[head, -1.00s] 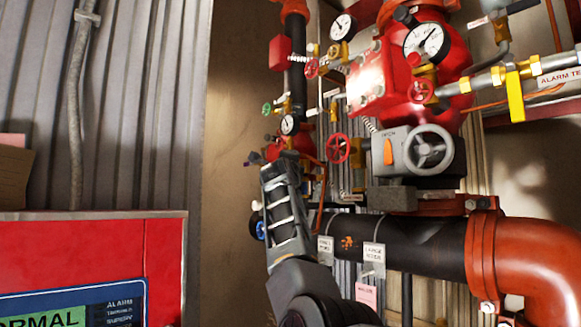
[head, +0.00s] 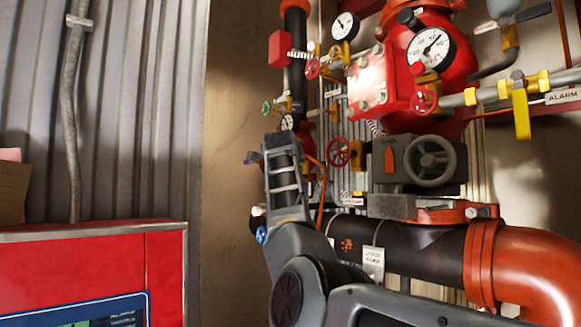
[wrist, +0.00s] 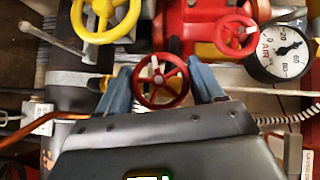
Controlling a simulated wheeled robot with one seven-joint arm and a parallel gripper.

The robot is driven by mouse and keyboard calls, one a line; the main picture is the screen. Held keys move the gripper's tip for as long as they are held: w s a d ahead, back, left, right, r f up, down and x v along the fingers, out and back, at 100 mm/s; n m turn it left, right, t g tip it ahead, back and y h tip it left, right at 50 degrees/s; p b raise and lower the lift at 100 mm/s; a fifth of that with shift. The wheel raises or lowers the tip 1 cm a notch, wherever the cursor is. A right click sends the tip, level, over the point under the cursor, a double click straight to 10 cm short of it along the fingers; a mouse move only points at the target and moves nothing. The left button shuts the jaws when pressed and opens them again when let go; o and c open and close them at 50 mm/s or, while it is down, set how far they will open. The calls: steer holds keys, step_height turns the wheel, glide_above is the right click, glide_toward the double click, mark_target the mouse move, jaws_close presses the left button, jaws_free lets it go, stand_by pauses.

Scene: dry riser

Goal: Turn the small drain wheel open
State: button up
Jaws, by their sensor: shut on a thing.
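A small red handwheel (wrist: 159,80) with spokes is in the middle of the wrist view, taken to be the drain wheel. My gripper (wrist: 161,72) has its two blue-grey fingers on either side of the wheel's rim and is shut on it. The wheel faces the wrist camera. In the head view my arm hides the fingertips and this wheel. I cannot tell from the wheel how far it is turned.
The wrist view shows a yellow wheel (wrist: 105,18) at upper left, another red wheel (wrist: 237,35) and an air gauge (wrist: 282,52) at right. In the head view, a grey valve handwheel (head: 430,161) and thick orange pipe (head: 530,265) stand right; a red cabinet (head: 95,255) stands left.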

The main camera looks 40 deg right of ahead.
stand_by(0.4)
steer(key=o, duration=1)
steer(key=b+v, duration=0.3)
steer(key=v, duration=0.4)
steer(key=shift+s+a, duration=0.2)
steer(key=shift+s, duration=0.1)
